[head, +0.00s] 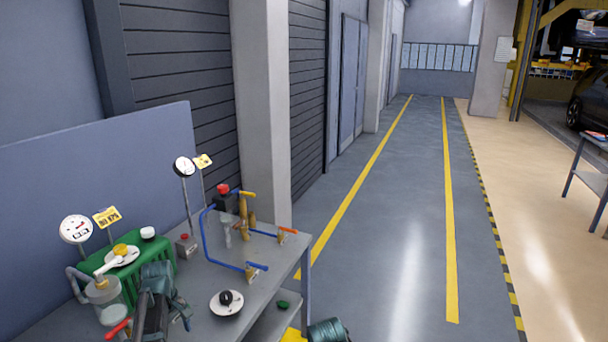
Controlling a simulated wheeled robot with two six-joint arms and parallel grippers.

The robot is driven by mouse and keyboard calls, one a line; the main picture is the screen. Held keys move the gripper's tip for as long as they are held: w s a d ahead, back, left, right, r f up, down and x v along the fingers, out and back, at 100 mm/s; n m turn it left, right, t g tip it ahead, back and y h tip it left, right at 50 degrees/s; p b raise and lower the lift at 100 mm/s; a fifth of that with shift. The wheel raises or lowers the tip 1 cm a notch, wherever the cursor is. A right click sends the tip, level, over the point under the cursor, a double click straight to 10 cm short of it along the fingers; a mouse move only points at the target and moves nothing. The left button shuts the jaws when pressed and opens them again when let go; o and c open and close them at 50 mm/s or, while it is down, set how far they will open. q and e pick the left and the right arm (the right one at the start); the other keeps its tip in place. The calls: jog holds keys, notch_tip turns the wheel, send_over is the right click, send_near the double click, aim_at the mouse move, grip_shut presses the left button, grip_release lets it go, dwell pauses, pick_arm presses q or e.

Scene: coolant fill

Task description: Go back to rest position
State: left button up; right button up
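My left gripper (162,292), dark with teal parts, is at the lower left, over the grey workbench (262,268) and in front of a green ribbed tank (160,248). Its fingers are seen at an angle, and I cannot tell whether they are open or shut. A teal, ribbed rounded part at the bottom edge looks like a piece of my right arm. My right gripper is not in view.
A round white plate (226,310) with a black knob lies on the bench. Blue piping (230,262), brass fittings (243,215) and two dial gauges, one nearer (75,229) and one farther (183,166), stand around it. The floor lane (400,220) to the right is clear.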

pick_arm(q)
notch_tip(320, 180, down, 8)
jog(key=b, duration=0.7)
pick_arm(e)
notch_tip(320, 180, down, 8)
pick_arm(q)
jog(key=shift+r+p, duration=0.25)
jog(key=shift+p, duration=0.05)
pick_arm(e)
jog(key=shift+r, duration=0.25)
